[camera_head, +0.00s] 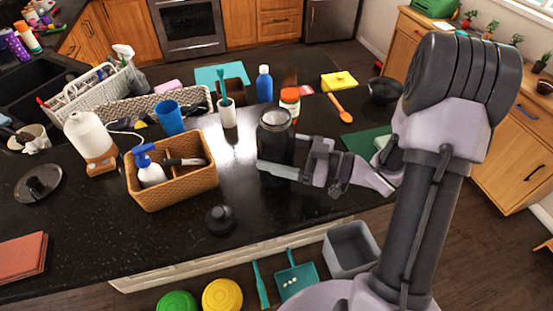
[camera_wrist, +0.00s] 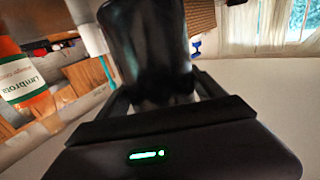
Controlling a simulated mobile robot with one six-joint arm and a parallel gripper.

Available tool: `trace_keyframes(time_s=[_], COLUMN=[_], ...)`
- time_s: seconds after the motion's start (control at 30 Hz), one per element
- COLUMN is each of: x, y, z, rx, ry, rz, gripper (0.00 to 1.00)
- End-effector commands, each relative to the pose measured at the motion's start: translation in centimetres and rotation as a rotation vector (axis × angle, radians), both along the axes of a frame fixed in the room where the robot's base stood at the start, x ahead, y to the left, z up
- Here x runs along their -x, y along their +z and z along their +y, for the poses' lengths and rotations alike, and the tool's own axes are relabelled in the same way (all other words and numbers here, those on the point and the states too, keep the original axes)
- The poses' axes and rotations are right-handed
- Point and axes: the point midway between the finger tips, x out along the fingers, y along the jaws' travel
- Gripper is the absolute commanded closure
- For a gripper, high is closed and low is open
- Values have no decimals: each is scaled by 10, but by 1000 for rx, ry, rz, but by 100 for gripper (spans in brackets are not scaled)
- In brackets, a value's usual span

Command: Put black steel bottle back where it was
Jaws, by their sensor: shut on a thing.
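The black steel bottle (camera_head: 275,137) is upright over the dark counter, right of the middle, with its open-looking top upward. My gripper (camera_head: 280,169) reaches in from the right and is shut on the lower part of the bottle; one finger crosses in front of it. In the wrist view the bottle (camera_wrist: 148,45) is a large dark shape between the fingers. Its base is partly hidden, and I cannot tell whether it touches the counter.
A red-and-white bottle (camera_head: 290,101) stands close behind. A blue bottle (camera_head: 265,84) and a white cup with a brush (camera_head: 227,112) are behind to the left. A wicker basket (camera_head: 172,185) is at left. A black lid-like piece (camera_head: 220,220) lies near the front edge. Counter between is clear.

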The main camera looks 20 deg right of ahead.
Motion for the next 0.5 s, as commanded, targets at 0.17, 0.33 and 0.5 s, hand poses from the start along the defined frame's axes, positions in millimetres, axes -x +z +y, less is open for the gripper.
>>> trace_keyframes(time_s=[0.17, 0.33, 0.5], x=[0, 0, 1], y=[-27, -25, -29], z=[-1, -1, -1], rx=[-1, 0, 0], ry=[0, 0, 0], rz=[1, -1, -1], gripper=[94, 94, 94])
